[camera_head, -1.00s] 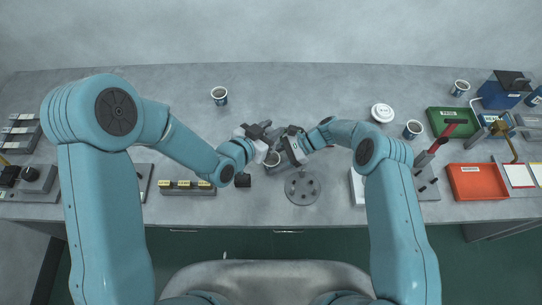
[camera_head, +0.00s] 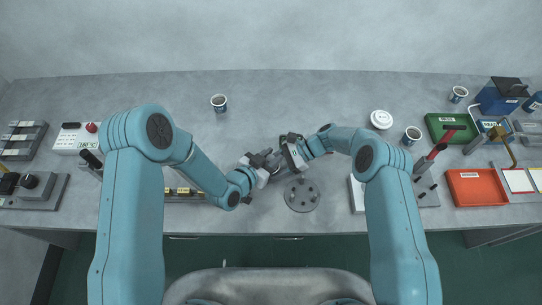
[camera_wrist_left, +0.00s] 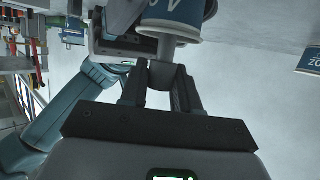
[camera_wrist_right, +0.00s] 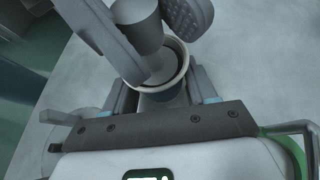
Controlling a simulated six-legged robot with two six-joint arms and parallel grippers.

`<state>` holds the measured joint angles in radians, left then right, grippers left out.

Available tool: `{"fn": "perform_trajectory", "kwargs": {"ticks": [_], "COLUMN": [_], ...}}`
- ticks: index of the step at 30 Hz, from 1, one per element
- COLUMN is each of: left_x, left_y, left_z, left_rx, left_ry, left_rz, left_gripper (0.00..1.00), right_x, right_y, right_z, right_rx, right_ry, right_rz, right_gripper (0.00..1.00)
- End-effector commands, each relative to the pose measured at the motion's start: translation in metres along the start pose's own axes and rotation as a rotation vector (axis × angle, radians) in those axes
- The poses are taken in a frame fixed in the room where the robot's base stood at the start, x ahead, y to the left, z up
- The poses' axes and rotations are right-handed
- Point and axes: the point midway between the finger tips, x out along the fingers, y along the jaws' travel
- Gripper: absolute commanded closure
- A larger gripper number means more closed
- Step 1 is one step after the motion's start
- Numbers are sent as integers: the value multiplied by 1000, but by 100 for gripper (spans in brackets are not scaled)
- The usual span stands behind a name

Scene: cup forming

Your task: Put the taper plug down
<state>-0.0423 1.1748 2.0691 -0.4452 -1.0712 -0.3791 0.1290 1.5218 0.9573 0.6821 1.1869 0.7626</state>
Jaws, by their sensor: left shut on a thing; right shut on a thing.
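The taper plug is a grey tapered cylinder (camera_wrist_right: 137,25). It is also visible between the fingers in the left wrist view (camera_wrist_left: 165,76). My left gripper (camera_head: 266,160) is shut on it. My right gripper (camera_head: 287,151) is shut on a paper cup (camera_wrist_right: 178,62) with a white rim and blue print. That cup also shows at the top of the left wrist view (camera_wrist_left: 184,22). The plug's narrow end is at the cup's mouth and seems to reach inside; how deep I cannot tell. In the head view the grippers mostly hide both.
A cup (camera_head: 219,103) stands behind left. The back middle of the table is clear.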

Motion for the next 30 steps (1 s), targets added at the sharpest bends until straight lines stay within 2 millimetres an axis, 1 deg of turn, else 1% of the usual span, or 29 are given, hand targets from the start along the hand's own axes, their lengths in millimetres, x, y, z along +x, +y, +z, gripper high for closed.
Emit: {"fn": "perform_trajectory", "kwargs": {"ticks": [1, 2, 3, 4, 11, 14, 17, 24, 27, 30], "left_x": [1, 0, 0, 0, 0, -1, -15, -71, -92, -107], "left_y": [0, 0, 0, 0, 0, 0, -1, -2, -1, -1], "left_z": [2, 1, 1, 1, 1, -3, -1, -2, -2, -1], "left_rx": [0, 0, 0, 0, 0, 0, -2, -3, -3, -2], "left_ry": [1, 0, 0, 0, 0, 1, -2, -2, -1, -2], "left_rz": [-1, 0, 0, 0, 0, 0, -2, -3, -2, -3], "left_gripper": [100, 59, 46, 44, 44, 44, 44, 44, 44, 44], "right_x": [0, 0, 0, 0, 0, 0, 0, 0, 0, 0], "right_y": [0, 0, 0, 0, 0, 0, 0, 0, 0, 0], "right_z": [0, 0, 0, 0, 0, 0, 0, 0, 0, 0], "right_rx": [0, 0, 0, 0, 0, 0, 0, 0, 0, 0], "right_ry": [0, 0, 0, 0, 0, 0, -1, -1, -1, -1], "right_rz": [0, 0, 0, 0, 0, 0, 0, 0, 0, 0], "right_gripper": [80, 80, 80, 80, 80, 80, 80, 80, 80, 80]}}
